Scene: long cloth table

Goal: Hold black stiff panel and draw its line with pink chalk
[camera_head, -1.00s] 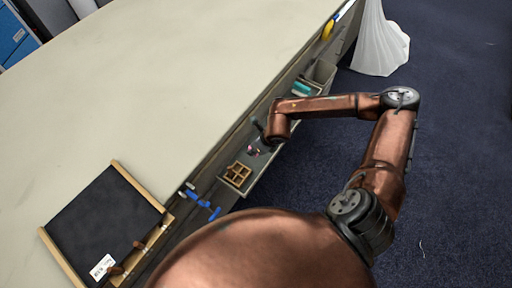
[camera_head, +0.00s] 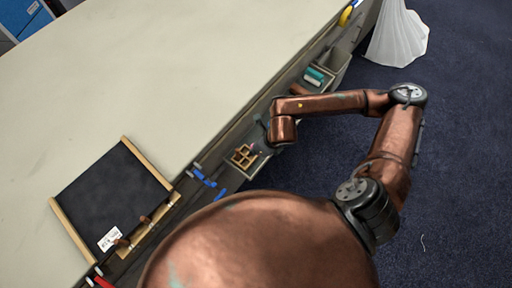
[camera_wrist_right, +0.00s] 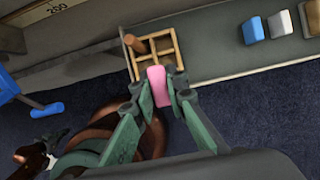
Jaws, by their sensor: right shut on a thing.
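The black stiff panel (camera_head: 105,195) lies at the left of the table in the head view, with light wooden strips on two sides and a white label (camera_head: 110,239) near its lower edge. In the right wrist view, my right gripper (camera_wrist_right: 158,90) is shut on the pink chalk (camera_wrist_right: 157,78). The chalk's upper end is in front of a small wooden compartment box (camera_wrist_right: 178,49); I cannot tell whether it touches it. In the head view, my copper right arm reaches the table's edge, and its wrist hides most of the gripper. My left gripper is not in view.
The wooden box (camera_head: 243,157) sits in a grey trough along the table's side. Blue clamps (camera_head: 204,178) are beside it. A blue block (camera_wrist_right: 253,30) and a white block (camera_wrist_right: 280,23) lie along the trough. The tabletop (camera_head: 180,80) is largely clear.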

